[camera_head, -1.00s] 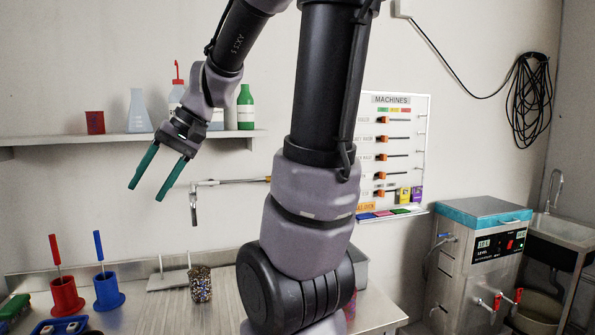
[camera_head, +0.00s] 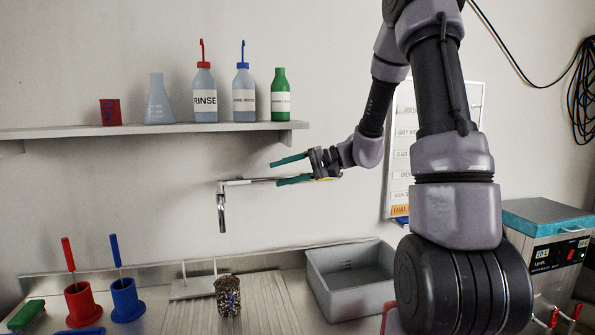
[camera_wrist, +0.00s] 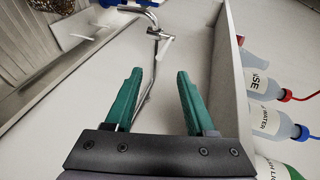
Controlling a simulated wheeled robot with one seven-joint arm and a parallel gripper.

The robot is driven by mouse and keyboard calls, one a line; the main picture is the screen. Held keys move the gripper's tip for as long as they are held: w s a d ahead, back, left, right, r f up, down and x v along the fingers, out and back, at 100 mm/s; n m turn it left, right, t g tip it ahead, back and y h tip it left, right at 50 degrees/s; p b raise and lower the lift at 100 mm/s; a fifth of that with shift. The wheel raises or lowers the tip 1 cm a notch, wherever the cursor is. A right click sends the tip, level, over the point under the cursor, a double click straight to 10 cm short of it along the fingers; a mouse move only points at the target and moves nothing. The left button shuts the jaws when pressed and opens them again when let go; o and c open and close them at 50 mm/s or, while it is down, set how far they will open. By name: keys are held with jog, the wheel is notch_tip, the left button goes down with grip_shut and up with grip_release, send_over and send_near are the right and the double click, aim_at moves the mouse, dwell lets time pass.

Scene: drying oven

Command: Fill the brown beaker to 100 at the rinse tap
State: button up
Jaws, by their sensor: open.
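The speckled brown beaker (camera_head: 228,298) stands upright on the ribbed drainboard, almost below the tap; its top also shows at the upper left of the wrist view (camera_wrist: 55,6). Its inside and fill level cannot be seen. The metal rinse tap (camera_head: 221,210) sticks out from the wall with its spout hanging down, well above the beaker. My gripper (camera_head: 277,173) is open and empty, at the right end of the tap's pipe. In the wrist view the tap pipe (camera_wrist: 153,34) runs beyond and between my open fingers (camera_wrist: 158,74); contact cannot be told.
A shelf (camera_head: 70,133) above holds a red cup, a flask and several bottles. A grey basin (camera_head: 350,283) sits right of the drainboard. Red (camera_head: 83,304) and blue (camera_head: 125,300) holders stand at left. The heated machine (camera_head: 545,230) is at far right.

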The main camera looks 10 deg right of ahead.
send_near(234, 183)
jog(key=w+a+f, duration=0.2)
jog(key=a, duration=0.1)
jog(key=shift+w+a+f, duration=0.2)
jog(key=shift+w, duration=0.05)
grip_shut()
jog(key=shift+s+a+m+t+h, duration=0.15)
jog(key=shift+s+m+t+h, duration=0.3)
jog(key=shift+s+m+t, duration=0.4)
jog(key=shift+s+a+m+t+h, duration=0.2)
jog(key=shift+s+m+t+h, duration=0.3)
jog(key=shift+m+t, duration=0.5)
jog(key=shift+s, duration=0.1)
jog(key=shift+s+a+m+t+h, duration=0.25)
jog(key=shift+s+m+t+h, duration=0.25)
jog(key=shift+t, duration=0.2)
jog(key=shift+s+a+m+t+h, duration=0.25)
jog(key=shift+s+m+t+h, duration=0.2)
jog(key=shift+m+t, duration=0.15)
